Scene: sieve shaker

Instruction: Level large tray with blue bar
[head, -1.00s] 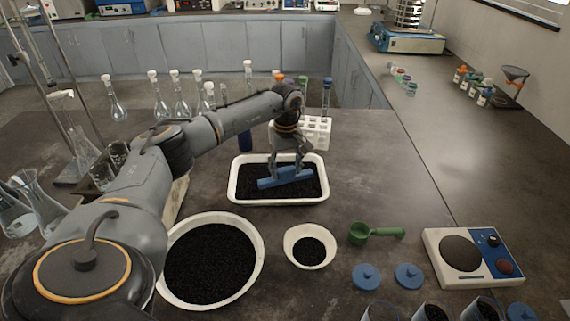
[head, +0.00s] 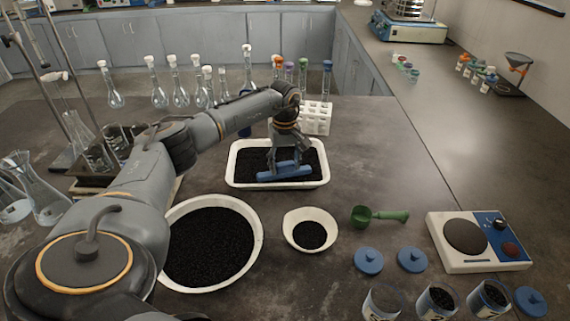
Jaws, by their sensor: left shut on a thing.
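The large tray (head: 235,183) is a white rectangular tray with rounded corners, holding dark granules. It stands on the dark bench in the middle of the head view. My left gripper (head: 287,166) reaches over the tray from the left and is shut on the blue bar (head: 272,173). The bar lies crosswise, slightly tilted, low over the granules near the tray's front wall. Whether its lower edge touches the granules I cannot tell. The gripper hides part of the granules behind it. My right gripper is not in view.
A large white bowl (head: 256,215) and a small white bowl (head: 290,232) of granules stand in front. A white tube rack (head: 317,120) stands behind the tray, glass flasks (head: 181,97) behind left.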

